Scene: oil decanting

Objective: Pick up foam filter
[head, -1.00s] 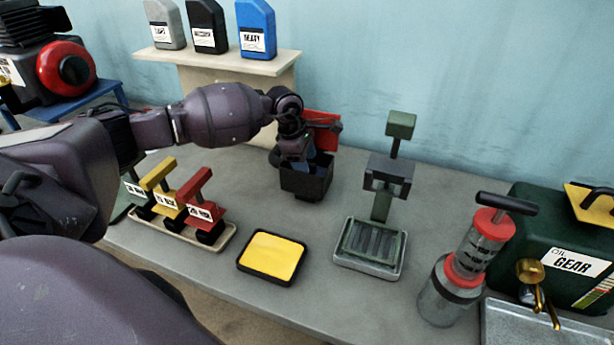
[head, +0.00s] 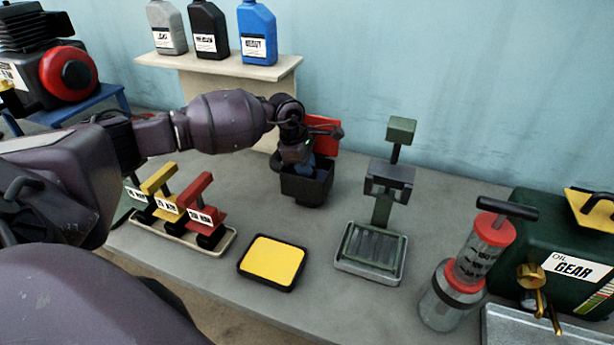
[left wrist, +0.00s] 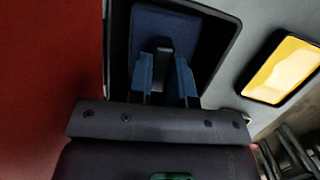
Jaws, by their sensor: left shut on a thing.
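A black open box (head: 307,188) stands on the bench near the wall. My left gripper (head: 303,168) points down into it, with blue fingers. In the left wrist view the gripper (left wrist: 165,80) is shut on a dark upright tab (left wrist: 163,52). The tab seems to belong to a dark blue block (left wrist: 185,25) inside the box, which is probably the foam filter. The block's lower part is hidden by the box and fingers. My right gripper is not in view.
A yellow pad in a black tray (head: 271,262) lies in front. A rack of coloured T-handled pieces (head: 180,230) stands left, a green press (head: 383,205) right, then a pump (head: 467,265) and a green oil tank (head: 560,260). A red panel (head: 324,133) is behind the box.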

